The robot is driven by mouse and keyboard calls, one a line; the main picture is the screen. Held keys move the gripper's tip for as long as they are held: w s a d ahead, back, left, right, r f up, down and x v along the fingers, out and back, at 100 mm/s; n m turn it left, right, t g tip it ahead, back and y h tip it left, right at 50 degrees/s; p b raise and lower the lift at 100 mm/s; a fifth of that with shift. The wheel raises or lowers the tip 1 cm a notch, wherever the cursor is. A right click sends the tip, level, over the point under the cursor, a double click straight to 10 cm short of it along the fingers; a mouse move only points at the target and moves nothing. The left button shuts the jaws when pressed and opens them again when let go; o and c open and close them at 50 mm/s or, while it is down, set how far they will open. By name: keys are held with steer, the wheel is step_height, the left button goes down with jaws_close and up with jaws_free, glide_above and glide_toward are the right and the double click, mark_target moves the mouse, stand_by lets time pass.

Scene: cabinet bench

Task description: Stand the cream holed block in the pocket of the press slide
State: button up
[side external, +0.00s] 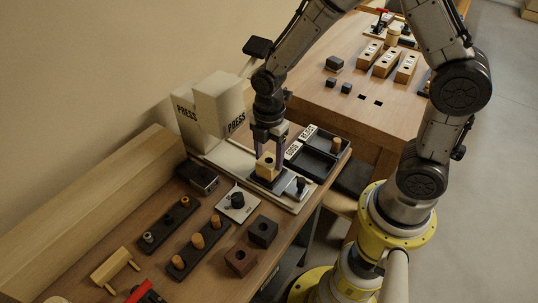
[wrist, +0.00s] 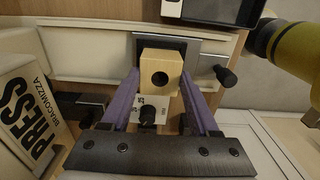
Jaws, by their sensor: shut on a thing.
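The cream holed block (side external: 266,163) is between the fingers of my gripper (side external: 268,150), with its round hole showing. In the wrist view the block (wrist: 160,78) sits between the two purple fingers (wrist: 161,100). My gripper is shut on it. The press slide (side external: 293,189) has a silver plate and a black knob, and the block is over its dark pocket area. In the wrist view the dark pocket (wrist: 150,43) shows just beyond the block, partly hidden by it. I cannot tell whether the block's bottom touches the slide.
The cream press (side external: 212,110) stands left of my gripper. Black sorting trays (side external: 318,160) lie to the right. A white plate with a black knob (side external: 237,202), peg racks (side external: 200,247) and dark holed blocks (side external: 263,231) are in front. Another bench (side external: 345,60) stands behind.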

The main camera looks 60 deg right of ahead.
steer(key=shift+f, duration=0.65)
stand_by(0.8)
steer(key=o, duration=1.4)
steer(key=shift+o, duration=0.4)
steer(key=shift+r, duration=0.15)
steer(key=shift+r, duration=3.4)
